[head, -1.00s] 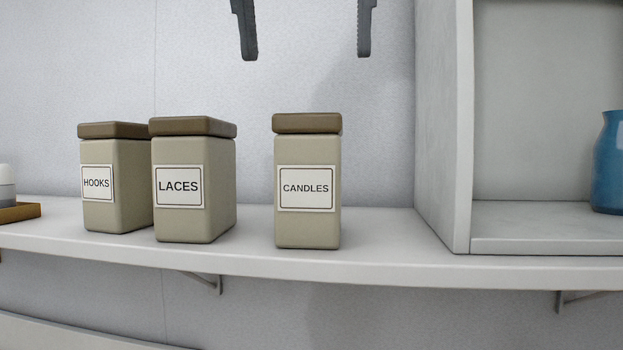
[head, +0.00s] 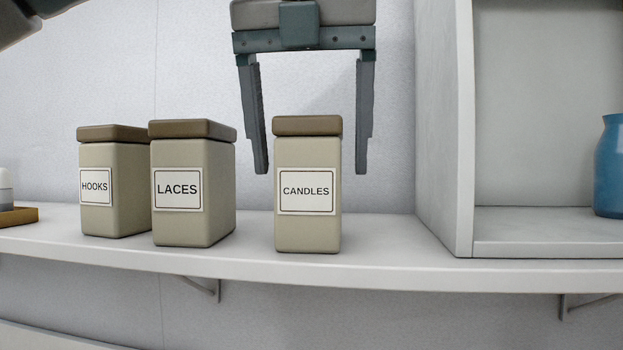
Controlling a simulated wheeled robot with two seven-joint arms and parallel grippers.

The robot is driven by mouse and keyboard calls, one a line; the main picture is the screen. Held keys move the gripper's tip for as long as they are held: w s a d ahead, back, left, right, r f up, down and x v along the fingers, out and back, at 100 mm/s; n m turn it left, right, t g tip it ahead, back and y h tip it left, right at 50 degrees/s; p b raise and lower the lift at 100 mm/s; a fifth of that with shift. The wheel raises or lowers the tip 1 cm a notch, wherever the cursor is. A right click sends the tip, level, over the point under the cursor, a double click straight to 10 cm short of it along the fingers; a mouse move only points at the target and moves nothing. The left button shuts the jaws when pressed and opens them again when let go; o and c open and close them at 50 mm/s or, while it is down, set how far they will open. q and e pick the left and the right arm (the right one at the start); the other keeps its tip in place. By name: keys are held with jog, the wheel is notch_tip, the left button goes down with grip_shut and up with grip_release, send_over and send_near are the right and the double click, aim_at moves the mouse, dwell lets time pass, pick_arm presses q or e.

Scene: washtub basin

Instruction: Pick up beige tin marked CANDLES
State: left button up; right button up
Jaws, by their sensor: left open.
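The beige tin marked CANDLES (head: 307,228) stands upright on the shelf, with a brown lid and a white label. My left gripper (head: 314,171) points down over it and is open. One finger is on each side of the tin's upper part, with the lid between them. A gap shows between each finger and the tin. The tin hides no part of the fingertips that I can make out. My right gripper is not in view.
Similar tins marked LACES (head: 193,226) and HOOKS (head: 114,220) stand to the left on the white shelf (head: 380,258). A cubby wall (head: 441,130) rises to the right, with a blue vase (head: 609,170) inside. A wooden tray (head: 18,216) sits at far left.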

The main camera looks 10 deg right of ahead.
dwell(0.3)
pick_arm(q)
jog(key=shift+w+f+p, duration=0.15)
jog(key=shift+p, duration=0.2)
jog(key=w+f+p, duration=0.2)
jog(key=f, duration=0.1)
jog(key=shift+w+d, duration=0.1)
jog(key=shift+d, duration=0.3)
jog(key=shift+w+f, duration=0.1)
jog(key=shift+f, duration=0.45)
jog(key=shift+d, duration=0.1)
jog(key=c, duration=1.4)
jog(key=shift+r, duration=0.1)
